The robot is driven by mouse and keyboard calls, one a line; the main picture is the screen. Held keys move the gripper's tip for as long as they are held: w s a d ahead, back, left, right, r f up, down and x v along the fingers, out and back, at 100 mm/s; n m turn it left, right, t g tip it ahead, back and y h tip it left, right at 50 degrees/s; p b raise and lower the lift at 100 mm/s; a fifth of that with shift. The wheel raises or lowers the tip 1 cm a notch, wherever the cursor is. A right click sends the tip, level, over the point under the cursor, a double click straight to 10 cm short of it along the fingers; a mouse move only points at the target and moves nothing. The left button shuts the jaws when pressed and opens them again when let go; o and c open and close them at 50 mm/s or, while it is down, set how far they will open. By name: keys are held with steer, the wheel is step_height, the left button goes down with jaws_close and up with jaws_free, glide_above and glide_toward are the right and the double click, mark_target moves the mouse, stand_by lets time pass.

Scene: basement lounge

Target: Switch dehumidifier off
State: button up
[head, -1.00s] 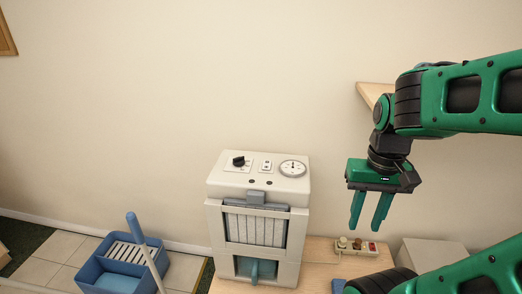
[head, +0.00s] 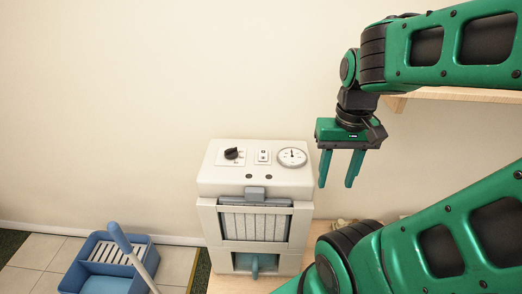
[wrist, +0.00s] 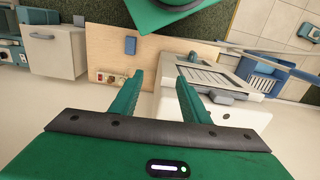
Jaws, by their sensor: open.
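The dehumidifier (head: 256,230) is a white box standing on a wooden surface against the wall. Its sloped top panel carries a black rotary knob (head: 232,153), a small white switch plate (head: 263,156) and a round dial gauge (head: 292,157). Two small dark dots sit below them. My gripper (head: 337,184) is open and empty, pointing down, to the right of the panel and apart from it. In the wrist view the dehumidifier (wrist: 243,117) shows right of my fingers (wrist: 161,88), its panel mostly hidden or out of frame.
A blue mop bucket (head: 105,266) with a handle stands on the floor at left. A wall shelf (head: 440,94) is behind my arm. In the wrist view, a power strip (wrist: 108,78) and a blue object (wrist: 130,46) lie on the wooden top (wrist: 165,50), beside a white cabinet (wrist: 55,50).

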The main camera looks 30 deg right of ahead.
steer(key=w+r, duration=0.3)
steer(key=w, duration=1)
glide_above(263, 157)
step_height(263, 157, down, 11)
steer(key=shift+s, duration=0.1)
